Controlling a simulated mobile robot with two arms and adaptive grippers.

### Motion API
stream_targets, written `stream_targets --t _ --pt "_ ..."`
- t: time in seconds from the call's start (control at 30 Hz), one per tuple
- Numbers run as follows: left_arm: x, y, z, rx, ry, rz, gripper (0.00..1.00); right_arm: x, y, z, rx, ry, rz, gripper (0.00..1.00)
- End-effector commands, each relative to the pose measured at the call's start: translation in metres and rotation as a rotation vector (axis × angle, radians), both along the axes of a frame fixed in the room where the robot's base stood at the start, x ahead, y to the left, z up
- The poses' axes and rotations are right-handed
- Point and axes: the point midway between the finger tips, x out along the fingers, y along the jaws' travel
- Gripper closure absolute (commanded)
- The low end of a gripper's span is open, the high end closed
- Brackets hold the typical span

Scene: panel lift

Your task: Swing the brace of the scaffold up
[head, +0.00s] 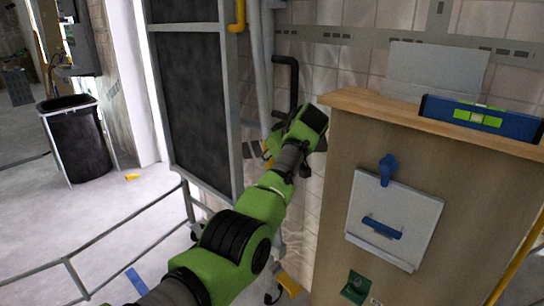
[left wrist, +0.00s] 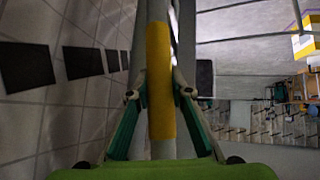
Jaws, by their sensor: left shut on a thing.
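In the left wrist view a grey bar with a yellow sleeve (left wrist: 161,85), which looks like the brace, runs lengthwise between the fingers. My left gripper (left wrist: 160,97) is shut on the yellow sleeve, one finger on each side. In the head view my green left arm reaches up from the bottom, and the left gripper (head: 268,153) is beside the grey uprights, mostly hidden behind its own wrist. Only a bit of yellow shows there. The grey scaffold frame (head: 233,110) stands left of it, with dark panels. My right gripper is in neither view.
A wooden cabinet (head: 345,200) stands close at the right, with a blue spirit level (head: 480,117) on top and a white panel with a blue handle (head: 382,229) on its front. A black bin (head: 78,140) stands far left. Low grey rails (head: 115,225) cross the floor at left.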

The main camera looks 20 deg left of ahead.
Motion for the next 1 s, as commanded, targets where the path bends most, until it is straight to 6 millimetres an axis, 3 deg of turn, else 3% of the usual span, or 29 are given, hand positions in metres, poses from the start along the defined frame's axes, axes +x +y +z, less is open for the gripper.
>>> stream_targets --t 0.47,0.5,0.53,1.0 --pt "-0.0025 0.0006 -0.0027 0.001 0.014 0.0 1.0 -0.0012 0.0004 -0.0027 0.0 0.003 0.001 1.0" --pt "-0.0026 0.0005 -0.0029 0.0 0.015 0.001 0.7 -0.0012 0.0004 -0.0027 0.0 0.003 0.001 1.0" --pt "-0.0027 0.0005 -0.0028 0.0 0.015 0.001 0.63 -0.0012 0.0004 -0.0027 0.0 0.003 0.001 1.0" --pt "-0.0056 -0.0053 0.0056 0.002 0.008 -0.001 0.63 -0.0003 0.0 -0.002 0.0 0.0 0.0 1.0"
